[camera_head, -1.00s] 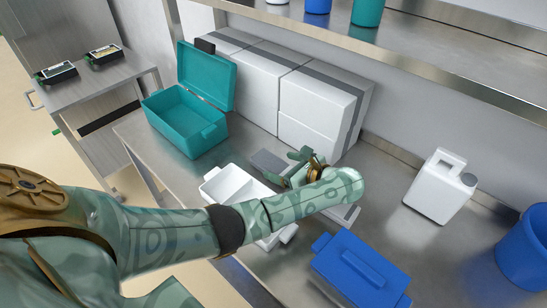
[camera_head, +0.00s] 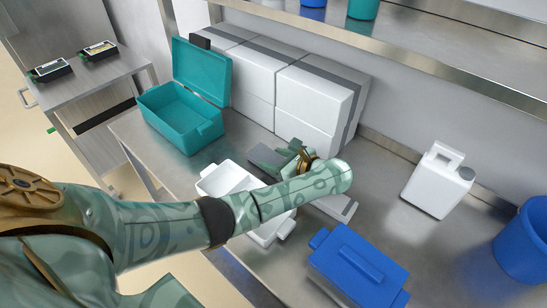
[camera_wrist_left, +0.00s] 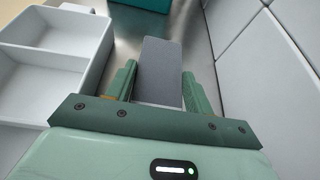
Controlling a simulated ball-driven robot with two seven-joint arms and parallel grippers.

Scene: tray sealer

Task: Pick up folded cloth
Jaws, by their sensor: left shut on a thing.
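The folded cloth (camera_wrist_left: 160,68) is a flat grey rectangle in the left wrist view, lying lengthwise between the two green fingers. My left gripper (camera_wrist_left: 159,85) is shut on it. In the head view my left gripper (camera_head: 281,155) is over the steel worktop, just in front of the white boxes and behind the white tray. My right gripper is not in view.
The white compartment tray (camera_wrist_left: 98,53) is close beside the gripper. White boxes (camera_head: 312,95) stand behind it. An open teal case (camera_head: 183,132) is at left, a blue lidded box (camera_head: 345,285) in front, a white jug (camera_head: 432,190) at right. The worktop between box and jug is clear.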

